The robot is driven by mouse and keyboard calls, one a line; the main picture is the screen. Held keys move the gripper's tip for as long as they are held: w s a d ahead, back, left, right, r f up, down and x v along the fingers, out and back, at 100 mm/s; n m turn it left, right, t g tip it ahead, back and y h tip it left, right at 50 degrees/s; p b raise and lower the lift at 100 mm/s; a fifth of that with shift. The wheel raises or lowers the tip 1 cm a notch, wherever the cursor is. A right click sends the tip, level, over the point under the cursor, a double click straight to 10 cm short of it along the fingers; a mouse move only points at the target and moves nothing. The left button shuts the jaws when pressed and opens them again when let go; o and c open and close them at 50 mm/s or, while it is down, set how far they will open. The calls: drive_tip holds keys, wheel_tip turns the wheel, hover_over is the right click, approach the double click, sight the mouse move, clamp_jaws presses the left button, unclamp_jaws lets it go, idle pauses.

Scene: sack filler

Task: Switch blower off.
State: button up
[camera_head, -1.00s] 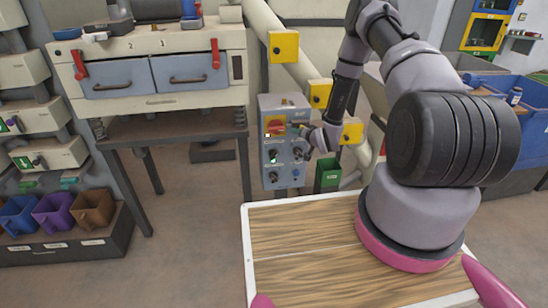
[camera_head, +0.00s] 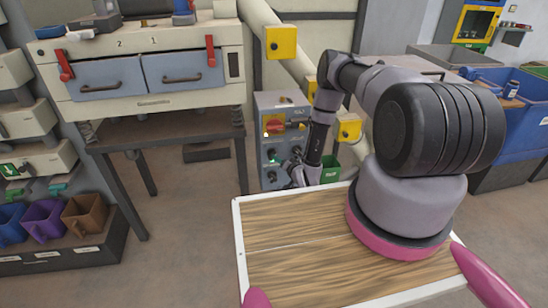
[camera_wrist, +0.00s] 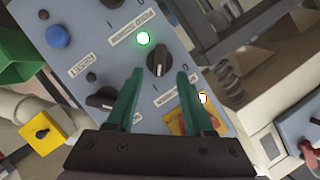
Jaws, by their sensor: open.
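The grey-blue control box (camera_head: 272,142) stands behind my wooden top in the head view and fills much of the wrist view (camera_wrist: 88,58). My gripper (camera_wrist: 158,78) is open, with green fingers pointing at the panel. A black rotary knob (camera_wrist: 158,60) with a white pointer line appears between and just beyond the fingertips; I see no clear contact. A green lamp (camera_wrist: 143,38) beside that knob is lit. A second black knob (camera_wrist: 100,98) is left of the fingers. The panel labels are tilted and too blurred to tell which knob is the blower's.
A blue button (camera_wrist: 57,36) and a red-yellow switch (camera_wrist: 186,116) are on the same panel; the right finger partly covers the switch. A yellow box (camera_wrist: 42,131) and a green container (camera_wrist: 14,55) are at the left. A pipe (camera_head: 290,60) runs behind the box.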

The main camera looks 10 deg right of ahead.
drive_tip(key=x, duration=0.6)
clamp_jaws()
